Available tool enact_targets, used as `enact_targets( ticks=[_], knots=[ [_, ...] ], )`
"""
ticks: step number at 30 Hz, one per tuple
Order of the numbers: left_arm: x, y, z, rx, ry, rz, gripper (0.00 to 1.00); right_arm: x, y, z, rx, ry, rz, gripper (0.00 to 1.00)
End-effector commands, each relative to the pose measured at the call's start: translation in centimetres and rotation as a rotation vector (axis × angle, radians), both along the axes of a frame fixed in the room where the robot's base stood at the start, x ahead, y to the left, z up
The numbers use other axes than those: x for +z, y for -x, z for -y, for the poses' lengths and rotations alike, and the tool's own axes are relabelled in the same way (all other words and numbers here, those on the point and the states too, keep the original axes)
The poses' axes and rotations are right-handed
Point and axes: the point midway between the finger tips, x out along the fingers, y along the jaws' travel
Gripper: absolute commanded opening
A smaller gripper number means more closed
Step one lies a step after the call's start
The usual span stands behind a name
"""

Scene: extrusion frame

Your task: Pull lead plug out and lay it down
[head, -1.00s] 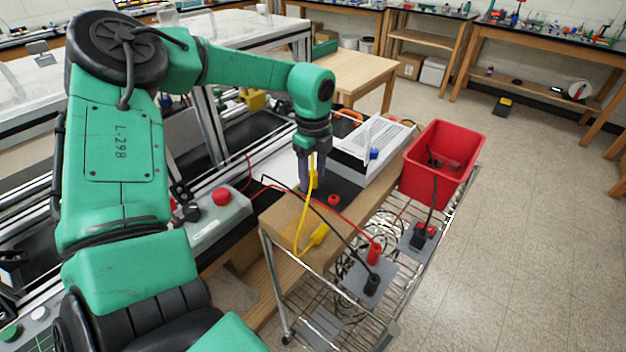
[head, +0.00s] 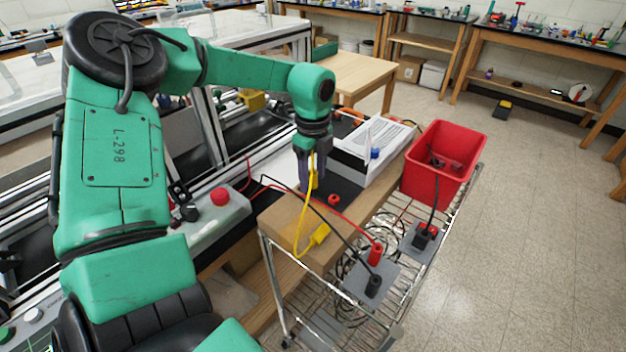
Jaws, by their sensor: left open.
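My left gripper (head: 312,184) points down over the dark panel (head: 345,188) on the wooden block (head: 285,217). It is open, with a yellow plug (head: 314,179) between or just in front of its fingers; I cannot tell if they touch. The yellow lead (head: 300,222) runs from near the gripper down to a second yellow plug (head: 319,236) lying on the block. Whether the upper plug sits in a socket is hidden. A red plug (head: 375,253) and a black plug (head: 373,286) stand on a grey plate. My right gripper is not in view.
A white box (head: 372,150) lies behind the panel. Red and black leads cross the block. A red button box (head: 220,197) is left of it. The block's front has bare wood.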

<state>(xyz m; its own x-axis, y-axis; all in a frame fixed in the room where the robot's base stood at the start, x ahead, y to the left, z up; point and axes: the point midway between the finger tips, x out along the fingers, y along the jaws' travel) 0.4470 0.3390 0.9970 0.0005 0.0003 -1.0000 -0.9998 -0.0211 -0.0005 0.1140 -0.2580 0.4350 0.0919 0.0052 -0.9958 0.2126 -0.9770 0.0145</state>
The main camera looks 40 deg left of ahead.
Motion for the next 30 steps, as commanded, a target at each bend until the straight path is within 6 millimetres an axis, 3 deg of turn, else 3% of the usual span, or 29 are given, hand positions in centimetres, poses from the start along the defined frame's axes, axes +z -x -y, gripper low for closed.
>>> enact_targets(
  ticks=[27,30],
  knots=[
    [0.02,0.02,0.00,0.001,0.000,-0.001,0.61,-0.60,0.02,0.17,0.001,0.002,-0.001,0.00],
    [0.02,0.02,0.00,0.001,0.000,0.000,0.23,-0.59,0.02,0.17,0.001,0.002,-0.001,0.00]
  ],
)
